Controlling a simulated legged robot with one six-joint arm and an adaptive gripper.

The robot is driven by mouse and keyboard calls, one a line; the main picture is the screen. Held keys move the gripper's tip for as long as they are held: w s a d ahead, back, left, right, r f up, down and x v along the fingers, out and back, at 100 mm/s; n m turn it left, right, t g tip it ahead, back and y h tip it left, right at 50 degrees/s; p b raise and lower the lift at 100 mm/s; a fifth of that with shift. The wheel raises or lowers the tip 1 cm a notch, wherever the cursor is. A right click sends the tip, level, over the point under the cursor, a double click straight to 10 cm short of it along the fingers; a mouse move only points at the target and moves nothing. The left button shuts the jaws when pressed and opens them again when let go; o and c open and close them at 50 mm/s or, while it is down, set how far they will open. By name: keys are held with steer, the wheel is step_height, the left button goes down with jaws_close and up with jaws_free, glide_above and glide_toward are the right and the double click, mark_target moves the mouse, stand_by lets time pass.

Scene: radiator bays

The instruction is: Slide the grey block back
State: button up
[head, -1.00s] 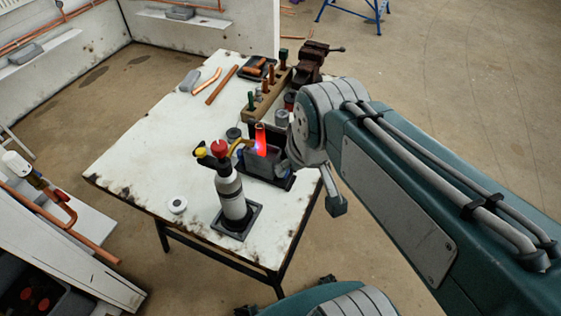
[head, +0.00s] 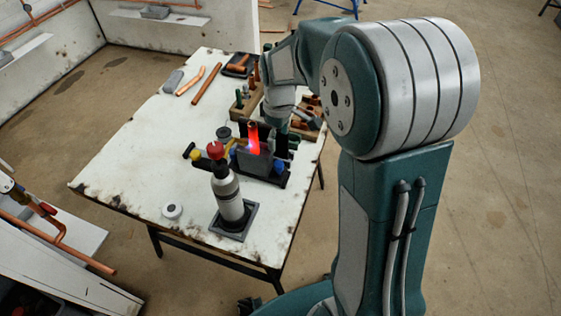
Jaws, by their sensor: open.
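A grey block (head: 254,163) stands upright on a dark base near the right edge of the white bench, in the head view. A copper pipe glowing red (head: 253,137) rises at it, with the torch nozzle pointing at the pipe from the left. My gripper (head: 285,143) is open, pointing down just behind and right of the block. Whether its fingers touch the block cannot be told, and my arm hides part of this area.
A torch bottle (head: 228,193) with a red knob stands in a black holder in front of the block. A white roll (head: 172,212) lies at left. Copper pipes (head: 206,83) and a wooden rack (head: 247,101) are farther back. The bench's left middle is clear.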

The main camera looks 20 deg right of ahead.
mark_target(278, 163)
step_height(278, 163, down, 11)
steer(key=shift+s+r, duration=0.1)
steer(key=shift+r, duration=0.1)
stand_by(0.3)
steer(key=shift+a, duration=0.1)
jaws_close()
